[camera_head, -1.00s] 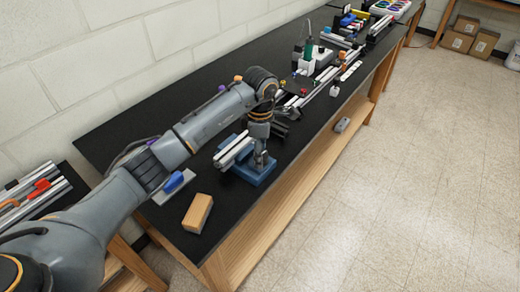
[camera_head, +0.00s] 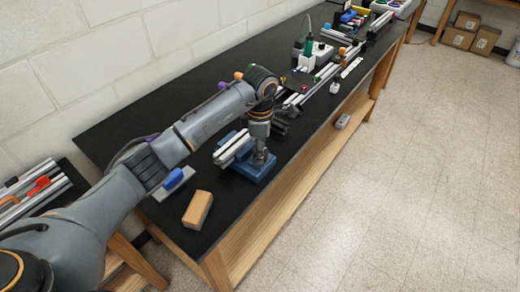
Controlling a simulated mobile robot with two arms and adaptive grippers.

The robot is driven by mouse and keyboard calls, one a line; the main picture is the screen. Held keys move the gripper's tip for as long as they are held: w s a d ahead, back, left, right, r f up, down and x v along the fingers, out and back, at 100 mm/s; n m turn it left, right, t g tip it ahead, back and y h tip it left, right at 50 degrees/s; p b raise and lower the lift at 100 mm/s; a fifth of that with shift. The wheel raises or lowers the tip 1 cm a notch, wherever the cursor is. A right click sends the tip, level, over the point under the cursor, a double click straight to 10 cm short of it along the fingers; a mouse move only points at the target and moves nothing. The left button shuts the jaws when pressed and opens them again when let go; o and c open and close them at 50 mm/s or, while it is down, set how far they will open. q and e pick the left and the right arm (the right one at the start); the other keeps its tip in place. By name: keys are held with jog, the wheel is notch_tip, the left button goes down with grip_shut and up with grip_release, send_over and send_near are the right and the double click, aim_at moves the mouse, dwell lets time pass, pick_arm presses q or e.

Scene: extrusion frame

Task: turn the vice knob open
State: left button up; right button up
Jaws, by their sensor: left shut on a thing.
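A blue vice (camera_head: 252,170) sits near the front edge of the black bench, with silver extrusion bars (camera_head: 232,148) lying in or across it. My left arm reaches in from the left and its wrist points down over the vice. My left gripper (camera_head: 260,156) is at the vice's right side and is shut on the vice knob, which is small and mostly hidden by the gripper. My right gripper is not in view.
A tan block (camera_head: 197,209) and a blue-handled tool (camera_head: 173,180) lie left of the vice. Extrusion bars and small parts lie further along the bench (camera_head: 110,150). A wall runs behind it. The floor on the right is clear.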

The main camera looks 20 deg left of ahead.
pick_arm(q)
jog(key=n+b, duration=0.1)
jog(key=n, duration=0.2)
jog(key=shift+f+b, duration=0.1)
jog(key=shift+b, duration=0.25)
jog(key=n+b, duration=0.2)
jog(key=n, duration=0.3)
jog(key=shift+n, duration=0.4)
jog(key=n+b, duration=0.1)
jog(key=n, duration=0.3)
jog(key=shift+n, duration=0.3)
jog(key=n+b, duration=0.1)
jog(key=n, duration=0.3)
jog(key=shift+d+n, duration=0.1)
jog(key=shift+n, duration=0.2)
jog(key=n, duration=0.4)
jog(key=shift+b, duration=0.4)
jog(key=n, duration=1.4)
jog(key=shift+d+n, duration=0.1)
jog(key=shift+n, duration=0.2)
jog(key=shift+w+n, duration=0.1)
jog(key=shift+n, duration=0.2)
